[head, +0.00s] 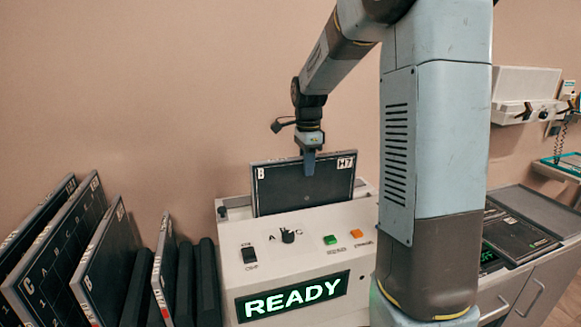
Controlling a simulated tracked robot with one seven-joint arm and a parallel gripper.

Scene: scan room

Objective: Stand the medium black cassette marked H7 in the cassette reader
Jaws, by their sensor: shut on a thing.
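The black cassette marked H7 (280,190) is upright at the top of the white cassette reader (290,262). It has a B at its upper left and the H7 label at its upper right. Its lower edge is hidden behind the reader's front top edge, so I cannot tell how deep it sits. My gripper (309,163) points down and is shut on the cassette's top edge, near its middle. The reader's green display reads READY.
Several black cassettes (107,262) lean in a row left of the reader. The reader's top panel has switches, a knob and green and orange buttons (330,240). A counter at right bears a dark flat panel (525,235). A white unit (524,92) hangs on the wall.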

